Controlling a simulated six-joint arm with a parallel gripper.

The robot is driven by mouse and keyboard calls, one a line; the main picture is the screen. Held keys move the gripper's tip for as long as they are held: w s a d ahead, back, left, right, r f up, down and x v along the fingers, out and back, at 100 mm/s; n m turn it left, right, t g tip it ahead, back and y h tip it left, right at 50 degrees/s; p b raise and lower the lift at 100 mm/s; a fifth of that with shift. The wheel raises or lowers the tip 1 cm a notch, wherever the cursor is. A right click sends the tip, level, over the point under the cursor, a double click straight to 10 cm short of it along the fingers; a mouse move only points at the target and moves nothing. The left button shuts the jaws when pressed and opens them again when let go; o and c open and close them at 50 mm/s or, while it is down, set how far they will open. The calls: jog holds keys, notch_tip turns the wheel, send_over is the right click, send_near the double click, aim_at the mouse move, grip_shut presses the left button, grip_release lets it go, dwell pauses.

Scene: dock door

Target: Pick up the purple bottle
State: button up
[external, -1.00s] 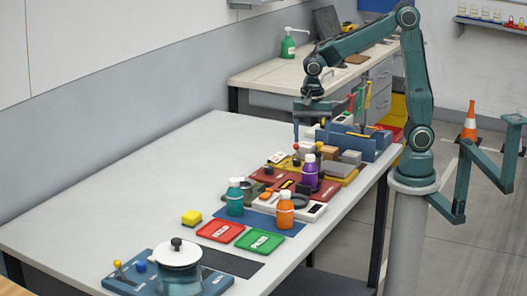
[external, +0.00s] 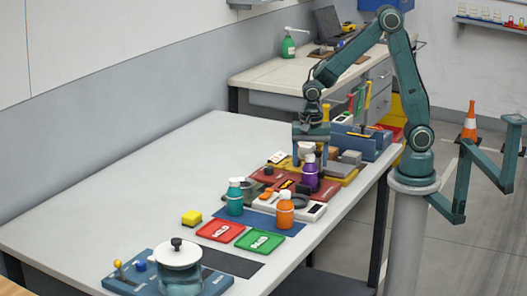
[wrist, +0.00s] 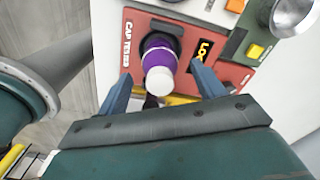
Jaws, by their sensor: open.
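The purple bottle (external: 310,175) has a white cap and stands upright on a red cap tester panel (wrist: 128,52). In the wrist view the purple bottle (wrist: 160,60) lies between and just beyond my open fingers, with its white cap toward the camera. My gripper (external: 310,150) is over the far end of the row of devices, close above and behind the bottle. In the wrist view my gripper (wrist: 162,80) shows two blue fingers, one on each side of the bottle's line, apart from it. The bottle's base is partly hidden.
A teal bottle (external: 235,198) and an orange bottle (external: 285,211) stand nearer on the table. Red (external: 218,231) and green (external: 259,241) trays lie in front of them. A blue rack (external: 355,142) stands behind my gripper. The table's left side is clear.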

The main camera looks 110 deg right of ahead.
jog(key=shift+f, duration=0.95)
jog(key=c, duration=1.3)
jog(key=shift+r, duration=0.2)
notch_tip(320, 180, up, 20)
jog(key=shift+f, duration=0.15)
